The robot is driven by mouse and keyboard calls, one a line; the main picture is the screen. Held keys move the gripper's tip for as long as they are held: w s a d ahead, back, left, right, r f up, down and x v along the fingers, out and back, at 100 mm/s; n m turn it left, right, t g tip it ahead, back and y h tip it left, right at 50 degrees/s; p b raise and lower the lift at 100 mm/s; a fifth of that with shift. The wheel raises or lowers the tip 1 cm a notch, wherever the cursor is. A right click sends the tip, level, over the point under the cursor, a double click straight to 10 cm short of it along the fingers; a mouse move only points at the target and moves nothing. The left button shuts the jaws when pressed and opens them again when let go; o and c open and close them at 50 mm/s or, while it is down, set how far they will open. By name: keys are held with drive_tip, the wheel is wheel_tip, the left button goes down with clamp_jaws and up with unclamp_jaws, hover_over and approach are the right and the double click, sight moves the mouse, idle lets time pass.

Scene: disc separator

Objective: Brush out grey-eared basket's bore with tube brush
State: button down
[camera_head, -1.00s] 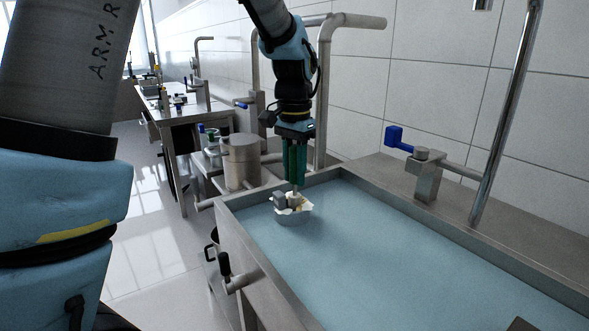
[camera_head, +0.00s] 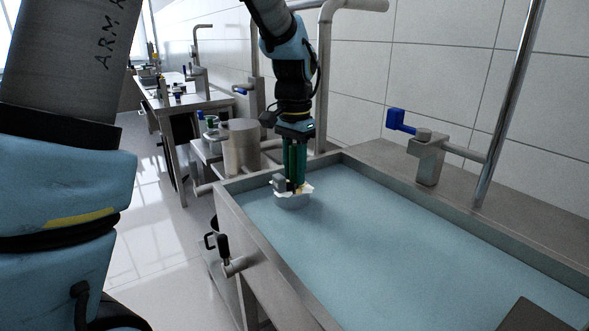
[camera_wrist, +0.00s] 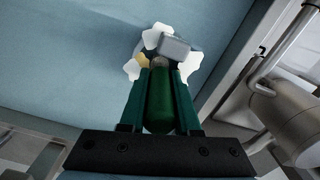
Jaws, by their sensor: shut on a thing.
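The grey-eared basket (camera_head: 293,202) sits at the water's surface near the far left corner of the basin. It has a pale jagged rim, and its blocky grey ear (camera_head: 279,183) is on the left; the basket also shows in the wrist view (camera_wrist: 155,38). My gripper (camera_head: 297,186) points straight down over it, its green fingers shut on the green handle of the tube brush (camera_wrist: 160,105). The fingertips are close to the rim. The brush's lower end is hidden by the fingers and basket, so its depth in the bore cannot be seen.
The steel basin (camera_head: 236,252) holds blue-grey liquid, open to the right of the basket. A steel pot (camera_head: 241,148) stands beyond its left end. A blue-handled tap (camera_head: 430,150) is on the back ledge. A pipe rises behind my gripper.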

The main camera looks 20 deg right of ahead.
sight(295, 145)
drive_tip(key=shift+r, duration=0.1)
wheel_tip(295, 145, up, 6)
drive_tip(key=p, duration=0.5)
wheel_tip(295, 145, down, 6)
drive_tip(key=b, duration=0.3)
drive_tip(key=shift+f, duration=0.2)
drive_tip(key=shift+r, duration=0.1)
wheel_tip(295, 145, up, 6)
drive_tip(key=p, duration=0.6)
drive_tip(key=shift+r, duration=0.15)
